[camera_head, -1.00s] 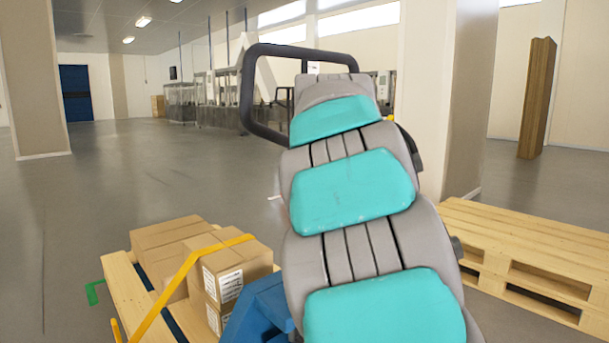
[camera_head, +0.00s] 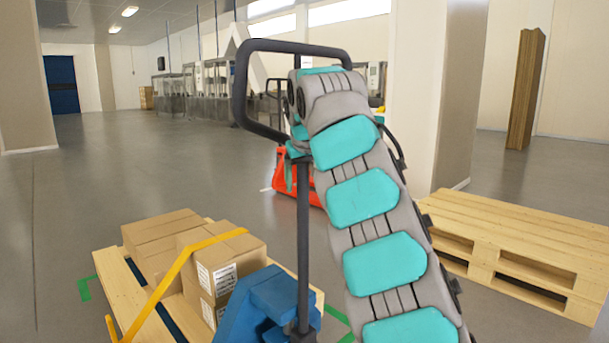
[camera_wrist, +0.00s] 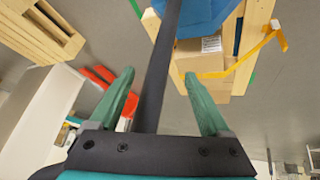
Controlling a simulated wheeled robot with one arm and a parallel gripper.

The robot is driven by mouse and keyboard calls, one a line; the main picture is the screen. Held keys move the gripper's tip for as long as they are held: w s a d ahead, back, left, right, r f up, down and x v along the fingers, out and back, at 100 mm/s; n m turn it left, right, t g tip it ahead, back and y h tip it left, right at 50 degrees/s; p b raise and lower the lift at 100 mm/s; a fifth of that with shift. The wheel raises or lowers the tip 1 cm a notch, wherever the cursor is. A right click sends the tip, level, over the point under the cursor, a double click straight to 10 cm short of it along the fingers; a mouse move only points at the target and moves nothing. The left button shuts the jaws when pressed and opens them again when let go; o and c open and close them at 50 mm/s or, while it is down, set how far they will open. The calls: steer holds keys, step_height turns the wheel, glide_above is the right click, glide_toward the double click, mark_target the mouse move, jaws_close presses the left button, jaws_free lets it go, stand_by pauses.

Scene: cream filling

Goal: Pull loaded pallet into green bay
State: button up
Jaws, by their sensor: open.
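A blue pallet jack (camera_head: 262,305) stands at the loaded pallet (camera_head: 119,290), with a dark upright shaft (camera_head: 303,240) and a black loop handle (camera_head: 241,85) on top. Brown boxes (camera_head: 225,258) sit on the wooden pallet under a yellow strap (camera_head: 178,268). My gripper (camera_wrist: 160,76) is open, with its green fingers on either side of the dark shaft in the wrist view. In the head view it is just below the loop, partly hidden by my arm. Whether the fingers touch the shaft cannot be told. Green floor marks (camera_head: 84,290) show beside the pallet.
An empty wooden pallet (camera_head: 520,240) lies at the right. A red-orange object (camera_head: 282,178) stands on the floor behind the handle, partly hidden. A pale pillar (camera_head: 415,100) rises behind my arm. Open grey floor (camera_head: 130,180) extends at the left.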

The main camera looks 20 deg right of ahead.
mark_target(304, 192)
steer(key=shift+x, duration=2.7)
jaws_close()
stand_by(0.6)
stand_by(0.4)
